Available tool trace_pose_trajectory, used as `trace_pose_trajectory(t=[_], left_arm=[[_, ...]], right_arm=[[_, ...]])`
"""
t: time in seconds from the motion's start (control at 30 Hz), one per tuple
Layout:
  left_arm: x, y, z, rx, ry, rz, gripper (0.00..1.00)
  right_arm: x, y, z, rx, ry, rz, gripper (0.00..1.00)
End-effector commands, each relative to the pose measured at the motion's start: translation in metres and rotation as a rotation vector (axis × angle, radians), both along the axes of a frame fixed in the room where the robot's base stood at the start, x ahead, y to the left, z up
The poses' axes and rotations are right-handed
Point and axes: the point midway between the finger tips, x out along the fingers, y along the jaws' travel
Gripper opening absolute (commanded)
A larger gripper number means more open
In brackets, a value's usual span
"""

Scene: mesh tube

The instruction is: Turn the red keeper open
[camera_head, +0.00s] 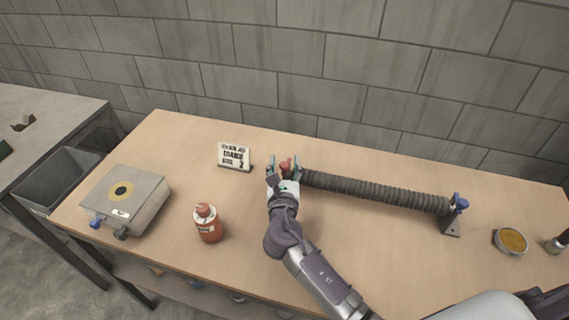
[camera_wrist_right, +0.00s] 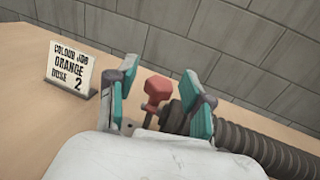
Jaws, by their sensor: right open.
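The red keeper (camera_head: 286,165) sits at the left end of the dark ribbed mesh tube (camera_head: 375,190). In the right wrist view the red keeper (camera_wrist_right: 157,88) stands up on a grey stem, its knob tilted a little. My right gripper (camera_head: 285,172) is open, with its two teal-padded fingers on either side of the keeper. In the right wrist view the fingers of my right gripper (camera_wrist_right: 160,100) stand apart, with a visible gap left of the keeper. The tube's left mount is mostly hidden by the gripper. My left gripper is not in view.
A blue keeper (camera_head: 460,201) is on the bracket at the tube's right end. A sign reading "ORANGE" (camera_head: 234,156), an orange-red bottle (camera_head: 208,223) and a grey box (camera_head: 141,190) stand to the left. A dish of yellow-brown material (camera_head: 513,240) is at right. The front middle of the table is partly clear.

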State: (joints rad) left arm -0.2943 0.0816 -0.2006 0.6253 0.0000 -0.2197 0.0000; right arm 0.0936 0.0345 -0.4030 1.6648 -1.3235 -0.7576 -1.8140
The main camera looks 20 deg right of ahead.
Motion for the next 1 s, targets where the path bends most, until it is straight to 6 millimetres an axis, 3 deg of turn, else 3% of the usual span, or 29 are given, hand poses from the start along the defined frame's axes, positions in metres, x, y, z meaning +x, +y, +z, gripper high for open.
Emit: trace_pose_trajectory(t=[0.17,0.47,0.77,1.0], left_arm=[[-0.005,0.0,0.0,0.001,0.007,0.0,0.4],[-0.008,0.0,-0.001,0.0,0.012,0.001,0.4],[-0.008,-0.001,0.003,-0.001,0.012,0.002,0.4],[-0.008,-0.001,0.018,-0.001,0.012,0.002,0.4]], right_arm=[[0.0,0.0,0.0,0.0,0.0,0.0,0.48],[0.0,0.0,0.0,0.0,0.0,0.0,0.0],[-0.001,0.0,0.001,-0.002,0.001,0.025,0.0],[-0.001,-0.002,0.003,-0.007,0.002,0.141,0.0]])
